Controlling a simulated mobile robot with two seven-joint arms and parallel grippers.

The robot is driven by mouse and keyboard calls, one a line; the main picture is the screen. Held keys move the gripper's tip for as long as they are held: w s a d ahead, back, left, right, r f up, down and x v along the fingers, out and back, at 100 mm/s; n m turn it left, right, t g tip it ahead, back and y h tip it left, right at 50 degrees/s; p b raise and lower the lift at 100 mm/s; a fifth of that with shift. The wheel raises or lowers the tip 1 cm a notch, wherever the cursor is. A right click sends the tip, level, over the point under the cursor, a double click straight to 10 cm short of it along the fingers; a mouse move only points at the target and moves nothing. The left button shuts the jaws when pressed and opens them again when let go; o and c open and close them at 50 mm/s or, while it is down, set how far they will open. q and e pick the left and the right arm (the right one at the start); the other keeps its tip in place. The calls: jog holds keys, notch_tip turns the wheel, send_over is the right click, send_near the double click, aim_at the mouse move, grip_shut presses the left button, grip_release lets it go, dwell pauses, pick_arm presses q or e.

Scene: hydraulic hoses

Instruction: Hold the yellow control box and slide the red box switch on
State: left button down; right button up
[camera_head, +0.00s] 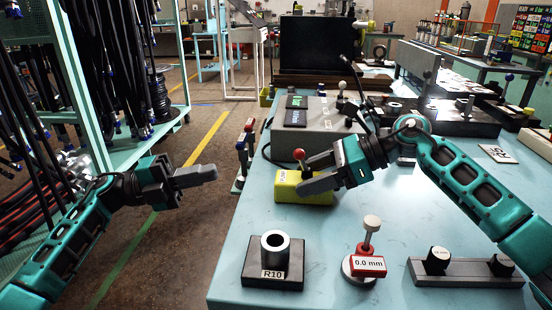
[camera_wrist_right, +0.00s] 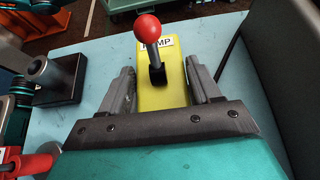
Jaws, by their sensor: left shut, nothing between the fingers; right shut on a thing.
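The yellow control box (camera_head: 285,193) sits on the light blue table, near its left edge. In the right wrist view it (camera_wrist_right: 176,94) lies between the two grey fingers, with a label partly reading "MP". A lever with a red ball knob (camera_head: 299,154) stands up from its top; the knob also shows in the right wrist view (camera_wrist_right: 148,28). My right gripper (camera_head: 308,178) is shut on the box from its sides; the lever is clear of the fingers. My left gripper (camera_head: 214,172) is shut and empty, left of the table edge and apart from the box.
A grey console (camera_head: 318,129) stands behind the yellow box. In front are the R10 block with a metal tube (camera_head: 272,272), a red 0.0 mm gauge (camera_head: 368,265) and a dark bar with black knobs (camera_head: 465,273). A hose rack (camera_head: 88,110) stands at left.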

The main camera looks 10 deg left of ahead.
aim_at(295, 155)
dwell(0.3)
pick_arm(q)
jog(key=x, duration=1.4)
jog(key=shift+d+r+y, duration=0.2)
jog(key=shift+r+y, duration=0.15)
jog(key=shift+y, duration=0.15)
jog(key=y, duration=0.1)
jog(key=d+r+y, duration=0.1)
jog(key=shift+r+m+g+y, duration=0.2)
jog(key=shift+m+g+y, duration=0.1)
jog(key=shift+m+g, duration=0.1)
jog(key=d+y, duration=0.1)
jog(key=d+r+y, duration=0.1)
jog(key=y, duration=0.1)
jog(key=shift+a+f, duration=0.1)
jog(key=shift+r, duration=0.8)
